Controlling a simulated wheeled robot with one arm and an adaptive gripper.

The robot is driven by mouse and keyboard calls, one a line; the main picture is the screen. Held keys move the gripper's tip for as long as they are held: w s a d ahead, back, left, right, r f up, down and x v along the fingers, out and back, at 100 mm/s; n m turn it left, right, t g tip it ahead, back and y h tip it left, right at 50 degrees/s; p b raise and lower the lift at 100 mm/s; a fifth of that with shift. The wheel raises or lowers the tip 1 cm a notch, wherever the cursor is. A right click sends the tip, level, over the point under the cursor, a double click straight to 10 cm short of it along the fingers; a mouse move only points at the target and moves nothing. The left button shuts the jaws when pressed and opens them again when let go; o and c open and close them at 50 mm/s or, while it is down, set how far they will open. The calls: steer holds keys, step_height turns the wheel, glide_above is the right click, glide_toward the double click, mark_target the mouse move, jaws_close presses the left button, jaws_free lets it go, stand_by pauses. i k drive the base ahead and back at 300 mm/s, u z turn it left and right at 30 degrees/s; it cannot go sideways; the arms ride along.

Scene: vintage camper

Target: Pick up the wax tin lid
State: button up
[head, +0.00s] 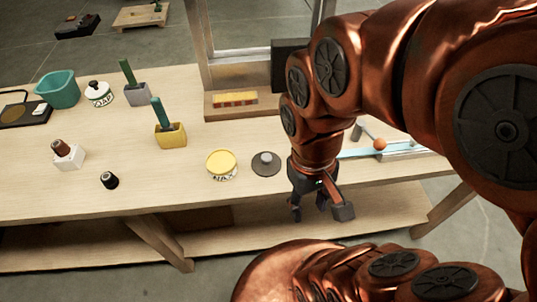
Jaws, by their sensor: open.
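The wax tin lid appears to be the dark grey disc with a lighter knob (265,159), lying flat on the wooden workbench (60,205) near its front edge. Just left of it, apart from it, stands a round wax tin (222,165) with a yellow top and a lettered white side. My gripper (320,208) points down with its fingers spread, open and empty. It is right of the lid and nearer the camera, around the bench's front edge. The lid is fully in view.
Left on the bench are a yellow block holder (171,137), a black knob (110,180), a white block (68,157), a soap jar (99,94) and a teal tub (58,90). A wooden frame (222,107) stands behind. An orange ball (380,144) lies right.

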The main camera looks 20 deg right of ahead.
mark_target(265, 163)
steer(key=u, duration=0.55)
steer(key=k, duration=1.3)
steer(key=u, duration=0.35)
steer(key=i, duration=0.6)
steer(key=u, duration=0.45)
